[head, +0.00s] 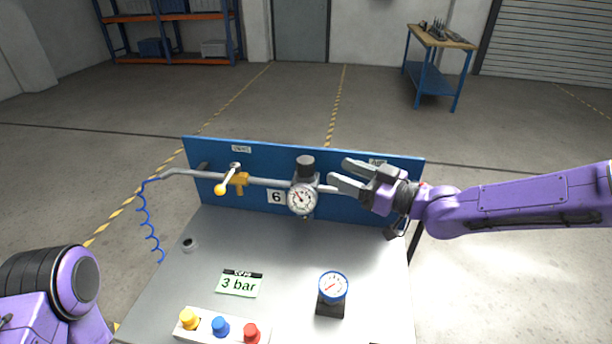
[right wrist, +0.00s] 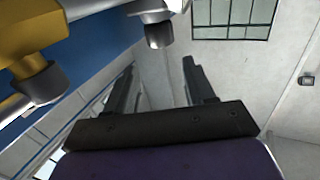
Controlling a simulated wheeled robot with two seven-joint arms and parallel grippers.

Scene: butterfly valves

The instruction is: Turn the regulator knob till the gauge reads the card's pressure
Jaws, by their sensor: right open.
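The dark regulator knob (head: 305,166) stands upright on the pipe in front of the blue panel. The round white gauge (head: 301,199) hangs just below it; its needle leans toward the upper left, but the numbers are too small to read. The green-white card (head: 238,285) reads "3 bar" and lies on the grey bench top. My right gripper (head: 338,172) is open and empty, just right of the knob and apart from it, fingers pointing left. Its two spread fingers also show in the right wrist view (right wrist: 160,82). My left gripper is out of view.
A yellow-handled valve (head: 236,180) sits on the pipe left of the knob, near a "6" plate (head: 276,197). A blue-rimmed gauge (head: 333,288) stands on the bench. A white box (head: 203,338) carries yellow, blue and red buttons. The bench middle is clear.

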